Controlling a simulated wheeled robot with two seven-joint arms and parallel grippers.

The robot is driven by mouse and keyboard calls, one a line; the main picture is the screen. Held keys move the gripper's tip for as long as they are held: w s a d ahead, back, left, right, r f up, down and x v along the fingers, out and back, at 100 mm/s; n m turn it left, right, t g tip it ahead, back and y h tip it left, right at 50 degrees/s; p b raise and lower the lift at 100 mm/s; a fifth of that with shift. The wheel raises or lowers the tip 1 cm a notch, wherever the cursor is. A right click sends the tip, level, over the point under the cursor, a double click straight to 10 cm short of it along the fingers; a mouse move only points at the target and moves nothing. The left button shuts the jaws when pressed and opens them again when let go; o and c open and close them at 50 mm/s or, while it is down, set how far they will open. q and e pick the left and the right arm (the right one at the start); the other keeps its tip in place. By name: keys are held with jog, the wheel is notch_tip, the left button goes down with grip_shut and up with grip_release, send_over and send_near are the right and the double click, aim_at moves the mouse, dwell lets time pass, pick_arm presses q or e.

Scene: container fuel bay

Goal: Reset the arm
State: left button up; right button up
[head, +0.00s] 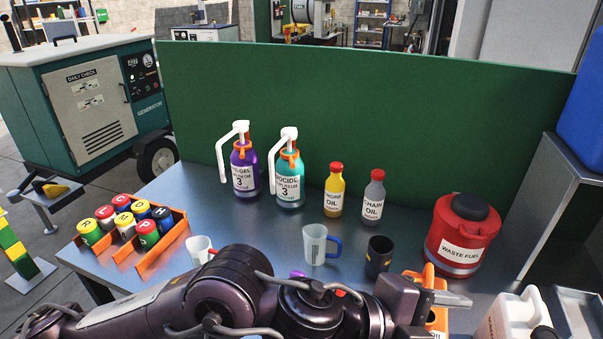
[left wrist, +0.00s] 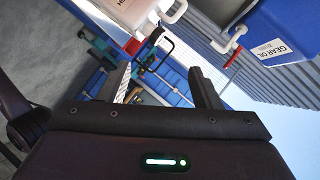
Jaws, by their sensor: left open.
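My left arm comes in from the left and lies across the front of the bench in the head view. Its gripper (head: 448,294) points right, above the front right part of the bench, in front of the orange holder (head: 430,278). In the left wrist view the two fingers of this gripper (left wrist: 163,85) stand apart with nothing between them. A white container and a blue gear oil container (left wrist: 270,40) show beyond the fingers. My right gripper is in neither view.
A clear measuring cup (head: 313,245), a dark cup (head: 378,257) and a white cup (head: 199,250) stand close behind my arm. A red waste fuel can (head: 461,240) stands right. Pump bottles and oil bottles stand farther back before a green panel (head: 350,105). An orange rack (head: 165,248) holds several cans.

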pick_arm(q)
jog(key=w+a+n+t+y, duration=0.3)
jog(key=w+a+n+t, duration=0.7)
jog(key=n, duration=0.4)
jog(key=w+a+f+n+g+y, duration=0.1)
jog(key=w+a+f+n+y, duration=0.3)
jog(key=a+f, duration=0.4)
jog(key=s+a+f+n+g+y, duration=0.3)
jog(key=s+a+f+n+g, duration=0.1)
jog(key=s+a+f, duration=0.4)
jog(key=s+a+f+n+g+y, duration=0.3)
jog(key=s+a+f+n, duration=0.3)
jog(key=a, duration=0.5)
notch_tip(320, 180, down, 35)
jog(key=s+m+g+b, duration=0.1)
jog(key=s+g+b, duration=0.1)
jog(key=b, duration=0.3)
jog(key=s+a+f+b, duration=0.3)
jog(key=s+f, duration=1.7)
jog(key=f, duration=0.3)
jog(key=shift+a+m+g, duration=0.2)
jog(key=shift+m+g, duration=0.1)
jog(key=shift+g, duration=0.1)
